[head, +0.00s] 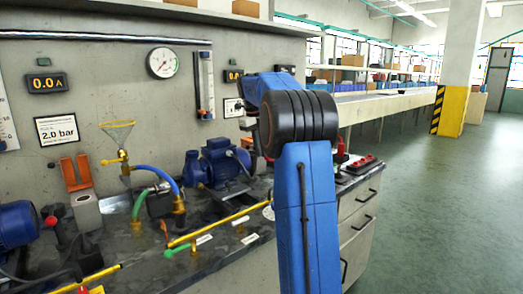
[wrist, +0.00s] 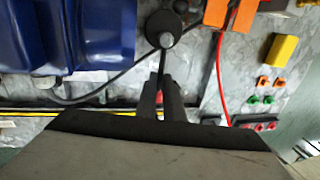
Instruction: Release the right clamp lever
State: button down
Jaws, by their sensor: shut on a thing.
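In the wrist view the clamp lever (wrist: 162,60) is a thin dark rod running from a round dark pivot (wrist: 163,27) down to my gripper (wrist: 160,103). A small red end shows between the two dark fingers, which are shut on it. In the head view my blue arm stands in front of this part of the bench, and my gripper and the lever cannot be made out there. Another lever with a red knob (head: 50,221) stands at the left of the bench in the head view.
A blue pump motor (head: 222,162) sits behind my arm; blue housing (wrist: 70,40) fills the wrist view's upper left. A dark cable passes close to the lever. Orange blocks (wrist: 244,15), a red cable (wrist: 221,80) and a yellow block (wrist: 283,50) lie right. The aisle floor (head: 440,200) is clear.

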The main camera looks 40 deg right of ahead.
jog(key=c, duration=2.2)
grip_release()
jog(key=shift+a, duration=0.1)
jog(key=shift+r, duration=0.1)
jog(key=a+r, duration=0.1)
jog(key=r, duration=0.4)
jog(key=a+r, duration=0.1)
jog(key=r, duration=0.5)
jog(key=a+r, duration=0.1)
jog(key=r, duration=0.5)
jog(key=shift+a, duration=0.2)
